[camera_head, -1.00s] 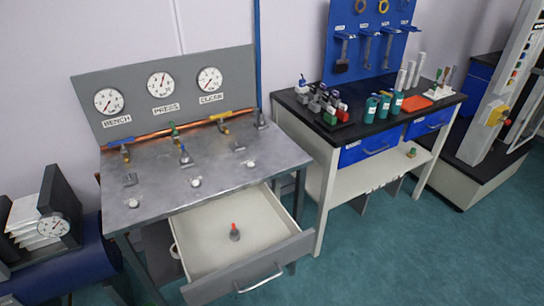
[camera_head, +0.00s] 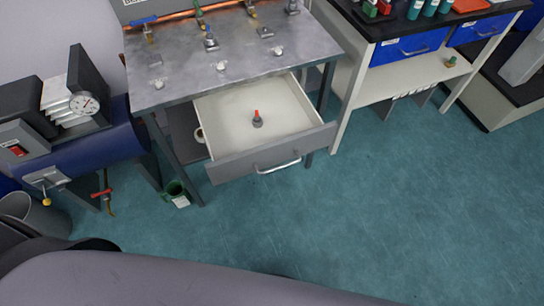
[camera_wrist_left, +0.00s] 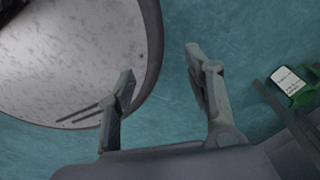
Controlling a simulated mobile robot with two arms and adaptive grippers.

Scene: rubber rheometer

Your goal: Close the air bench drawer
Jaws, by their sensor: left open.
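The air bench (camera_head: 205,65) has a grey metal top. Its drawer (camera_head: 215,120) is pulled out toward me, with a pale interior, a grey front (camera_head: 240,156) and a silver bar handle (camera_head: 278,166). A small grey fitting with a red tip (camera_head: 257,118) stands inside the drawer. My left gripper (camera_wrist_left: 160,82) shows in the left wrist view with its two fingers apart and nothing between them, above the green floor. It is away from the drawer, which that view does not show. My right gripper is in neither current view.
A blue tank with a gauge (camera_head: 95,145) stands left of the bench. A green container (camera_head: 177,192) is on the floor by the bench leg. A workbench with blue drawers (camera_head: 408,46) stands at right. The floor before the drawer is clear.

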